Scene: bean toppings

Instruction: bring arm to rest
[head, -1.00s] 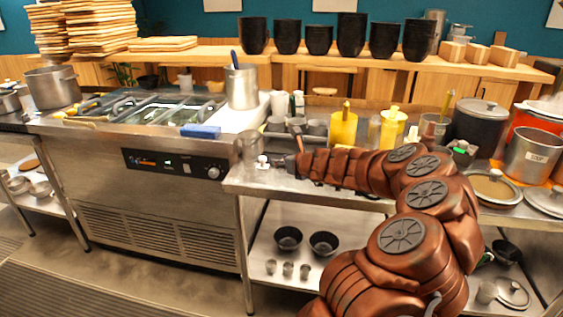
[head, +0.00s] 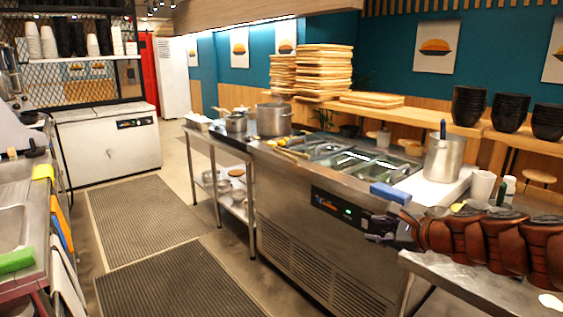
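My reddish-brown arm comes in from the right edge and lies low over the end of the steel side table (head: 480,288). My gripper (head: 382,230) is the small dark part at its left end, in front of the refrigerated prep counter's (head: 310,235) right side. It is small and dark here, so I cannot tell whether its fingers are open or shut. I see nothing clearly held in it. A blue block (head: 391,193) lies on the counter edge just above the gripper.
A tall steel pot (head: 444,158) stands on a white board behind the arm. White cups (head: 483,186) and bottles stand close behind it. Floor mats (head: 150,215) cover the open aisle at left. A sink counter (head: 22,215) borders the aisle.

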